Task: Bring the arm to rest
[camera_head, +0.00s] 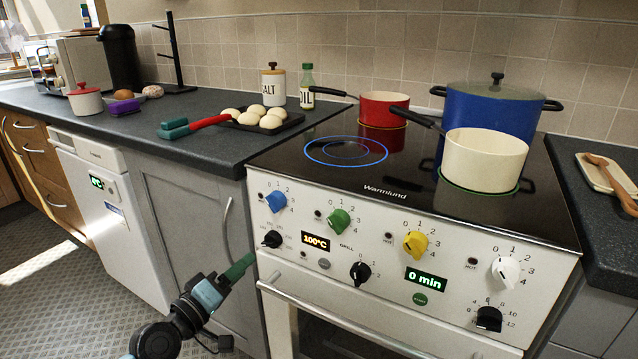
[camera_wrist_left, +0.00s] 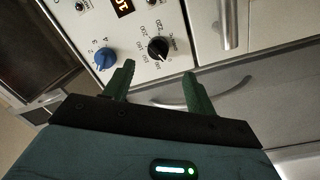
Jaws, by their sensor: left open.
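My left gripper (camera_head: 240,266) is low in front of the grey cabinet, just left of the stove's front panel. Its green fingers show apart in the left wrist view (camera_wrist_left: 158,76), with nothing between them. The wrist view looks at the stove panel, with the blue knob (camera_wrist_left: 104,59) and a black knob (camera_wrist_left: 158,48) beyond the fingers. In the head view the gripper is below and left of the black knob (camera_head: 272,239), apparently clear of it. My right gripper is not in view.
The stove (camera_head: 372,212) carries a red pan (camera_head: 384,108), a cream pan (camera_head: 484,160) and a blue pot (camera_head: 492,112). An oven handle (camera_head: 345,318) sticks out at the front.

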